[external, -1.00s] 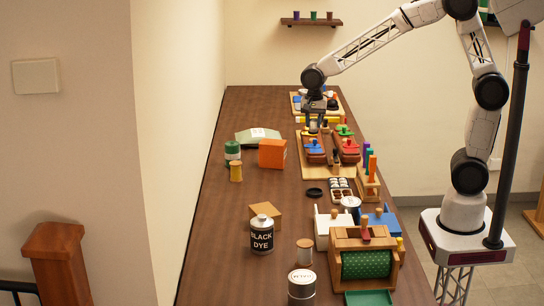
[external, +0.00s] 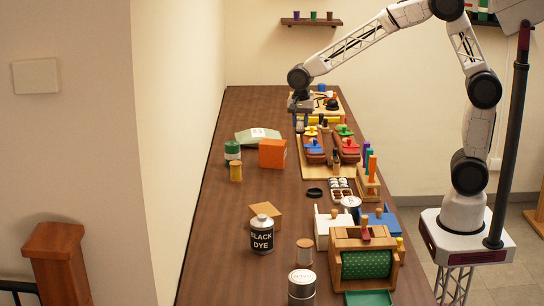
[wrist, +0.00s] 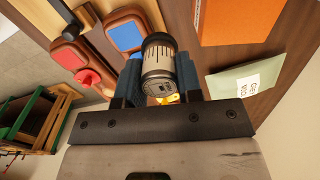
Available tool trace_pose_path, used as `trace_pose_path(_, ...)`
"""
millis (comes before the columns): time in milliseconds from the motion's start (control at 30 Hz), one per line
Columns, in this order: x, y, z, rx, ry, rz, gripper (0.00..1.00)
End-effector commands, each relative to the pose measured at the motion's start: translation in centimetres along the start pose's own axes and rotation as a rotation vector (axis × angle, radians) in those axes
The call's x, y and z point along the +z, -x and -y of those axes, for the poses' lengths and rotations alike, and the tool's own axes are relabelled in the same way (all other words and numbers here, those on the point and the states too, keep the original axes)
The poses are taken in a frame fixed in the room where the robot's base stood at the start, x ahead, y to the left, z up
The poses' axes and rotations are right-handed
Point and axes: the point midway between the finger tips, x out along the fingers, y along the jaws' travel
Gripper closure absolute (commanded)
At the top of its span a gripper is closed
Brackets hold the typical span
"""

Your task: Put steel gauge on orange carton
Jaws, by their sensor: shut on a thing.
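My gripper (external: 299,124) is shut on the steel gauge (wrist: 158,62), a short cylinder with a slotted pale metal body and dark end rim. In the wrist view the two blue-grey fingers (wrist: 158,84) stand on either side of it. The gauge is too small to make out clearly in the external view. The orange carton (external: 272,154) stands on the bench, nearer the camera and left of my gripper. It also shows at the top of the wrist view (wrist: 232,18). I see nothing on its top.
A pale green packet (external: 256,136) lies behind the carton. A green-lidded jar (external: 232,151) and an amber jar (external: 236,171) stand left of it. A wooden board with red-brown blocks (external: 315,146) lies to the right. Bare bench lies in front of the carton.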

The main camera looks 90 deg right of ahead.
Motion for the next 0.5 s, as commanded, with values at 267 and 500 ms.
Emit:
trace_pose_path(267,-0.5,-0.3,3.7,0.0,0.0,0.0,0.98)
trace_pose_path(500,-0.8,-0.7,6.8,0.001,0.0,0.0,0.98)
